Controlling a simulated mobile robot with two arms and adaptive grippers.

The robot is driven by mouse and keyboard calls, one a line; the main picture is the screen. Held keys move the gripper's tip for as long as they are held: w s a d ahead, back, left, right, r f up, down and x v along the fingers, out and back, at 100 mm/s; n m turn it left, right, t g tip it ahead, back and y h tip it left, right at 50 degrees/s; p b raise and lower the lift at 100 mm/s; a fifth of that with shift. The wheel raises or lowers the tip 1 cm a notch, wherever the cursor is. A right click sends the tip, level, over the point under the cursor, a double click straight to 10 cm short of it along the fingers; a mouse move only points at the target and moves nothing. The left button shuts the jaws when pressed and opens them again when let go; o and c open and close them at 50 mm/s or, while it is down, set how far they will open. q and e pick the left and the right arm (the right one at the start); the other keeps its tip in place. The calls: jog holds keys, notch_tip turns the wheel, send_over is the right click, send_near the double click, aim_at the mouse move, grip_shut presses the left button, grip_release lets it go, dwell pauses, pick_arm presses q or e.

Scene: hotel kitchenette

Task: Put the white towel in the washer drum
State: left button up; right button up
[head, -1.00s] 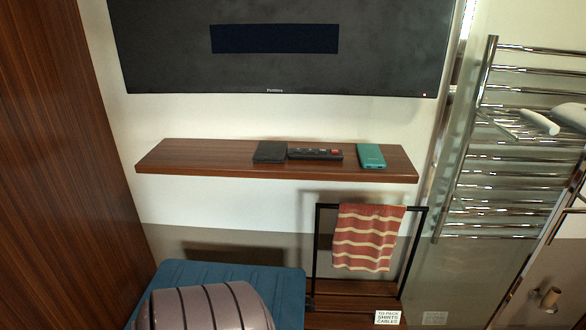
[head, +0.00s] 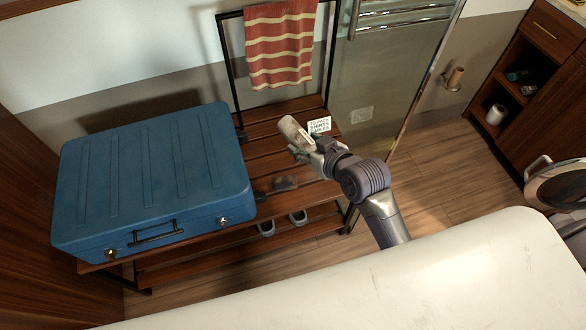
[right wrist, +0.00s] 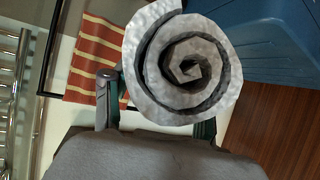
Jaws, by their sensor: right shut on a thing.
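The white towel (head: 295,132) is rolled up tight and held above the wooden slatted bench in the head view. My right gripper (head: 312,150) is shut on it. In the right wrist view the towel (right wrist: 182,68) shows its spiral end, and the fingers of my right gripper (right wrist: 157,108) are partly hidden behind it. A round metal-rimmed door (head: 560,186), seemingly the washer's, is cut off at the right edge of the head view. The inside of a drum cannot be made out. My left gripper is not in view.
A blue suitcase (head: 150,180) lies on the left of the bench (head: 262,195), with shoes (head: 298,216) below. A striped towel (head: 279,45) hangs on the rack behind. A pale countertop (head: 400,285) fills the front. Open floor (head: 445,170) lies between bench and cabinet (head: 535,75).

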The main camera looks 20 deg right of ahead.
jog(key=w+d+f+n+y+b, duration=0.1)
jog(key=w+f+b, duration=0.15)
jog(key=f, duration=0.35)
jog(key=w+f+b, duration=0.2)
jog(key=f+b, duration=0.1)
jog(key=f, duration=0.3)
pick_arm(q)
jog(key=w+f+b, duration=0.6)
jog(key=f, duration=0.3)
pick_arm(e)
jog(key=b, duration=0.2)
send_over(313, 180)
notch_tip(313, 180, down, 13)
jog(key=shift+f, duration=0.1)
notch_tip(313, 180, down, 4)
jog(key=shift+r+b, duration=0.25)
jog(key=shift+b, duration=0.35)
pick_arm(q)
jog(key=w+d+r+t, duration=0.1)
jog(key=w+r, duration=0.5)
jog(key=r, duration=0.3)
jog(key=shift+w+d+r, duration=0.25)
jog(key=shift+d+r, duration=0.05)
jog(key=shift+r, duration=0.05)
pick_arm(e)
jog(key=shift+f, duration=0.2)
